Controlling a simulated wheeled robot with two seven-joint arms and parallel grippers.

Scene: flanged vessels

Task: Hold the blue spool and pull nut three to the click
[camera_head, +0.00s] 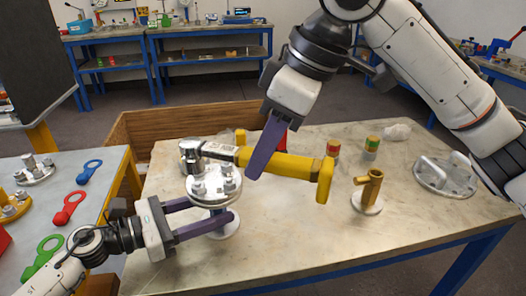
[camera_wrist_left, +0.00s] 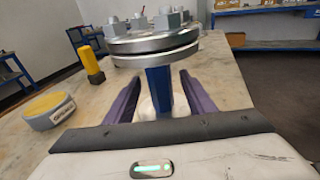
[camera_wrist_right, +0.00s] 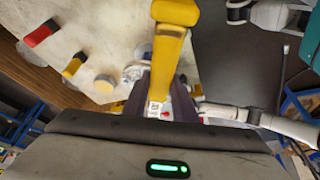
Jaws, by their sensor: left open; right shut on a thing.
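The blue spool stands upright on the table; its silver top flange (camera_head: 214,190) carries several bolts and nuts. In the left wrist view its blue neck (camera_wrist_left: 158,92) stands between my left gripper's purple fingers (camera_wrist_left: 157,95), with gaps at both sides. My left gripper (camera_head: 211,210) is open around the neck. My right gripper (camera_head: 258,167) is shut on a torque wrench's yellow handle (camera_head: 290,165). The handle also shows in the right wrist view (camera_wrist_right: 169,55). The wrench's metal head (camera_head: 190,150) is at the flange's far left edge, over a nut. Which nut is three I cannot tell.
A brass fitting (camera_head: 370,190), two banded cans (camera_head: 371,146) and a handled flange plate (camera_head: 440,178) stand to the right. A white rag (camera_head: 396,131) lies behind. A side table holds blue, red and green ring tools (camera_head: 68,208). The front middle of the table is clear.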

